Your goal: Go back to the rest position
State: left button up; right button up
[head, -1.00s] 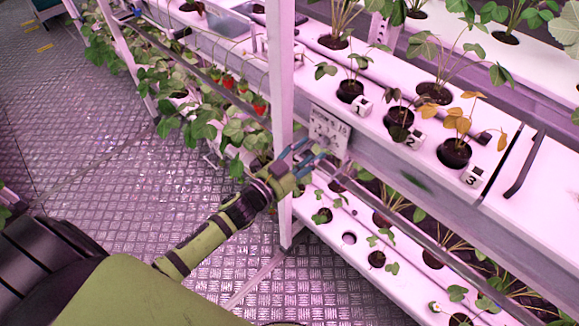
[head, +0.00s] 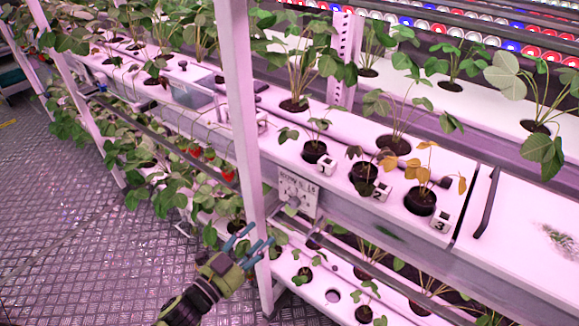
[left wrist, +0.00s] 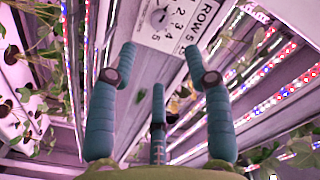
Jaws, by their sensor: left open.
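My left gripper (head: 249,244) is open and empty in the head view, low in front of the rack's white upright post (head: 243,120). In the left wrist view its blue fingers (left wrist: 158,85) stand spread with nothing between them. A row sign (head: 298,192) hangs on the rack's front just right of the post; in the left wrist view the sign (left wrist: 172,22) reads "ROW 5" and lies beyond the fingertips. I cannot tell whether any finger touches the post. My right gripper does not show.
The upper shelf holds potted plants beside number blocks 1 (head: 326,165), 2 (head: 381,193) and 3 (head: 440,222). Red berries (head: 196,153) hang from the plants left of the post. A lower shelf (head: 345,307) juts out below. The metal floor (head: 70,225) at left is clear.

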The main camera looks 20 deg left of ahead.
pick_arm(q)
jog(key=s+a+f+n+g+y, duration=0.2)
jog(key=s+f+g, duration=0.15)
jog(key=f, duration=0.65)
jog(key=s+a+f+n+g+y, duration=0.15)
jog(key=s+f, duration=0.25)
jog(key=f, duration=0.7)
jog(key=s+a+f+n+g+y, duration=0.2)
jog(key=s+f+n+g, duration=0.15)
jog(key=f, duration=0.65)
jog(key=s+d+f+n+g, duration=0.1)
jog(key=s+d+f+g, duration=0.1)
jog(key=s+f, duration=0.5)
jog(key=s+d+f+n+g, duration=0.1)
jog(key=s+f+g, duration=0.4)
jog(key=s, duration=1.3)
jog(key=shift+s+d+f+n+y, duration=0.2)
jog(key=shift+d+f+n+y, duration=0.15)
jog(key=shift+f, duration=0.55)
jog(key=shift+g, duration=0.25)
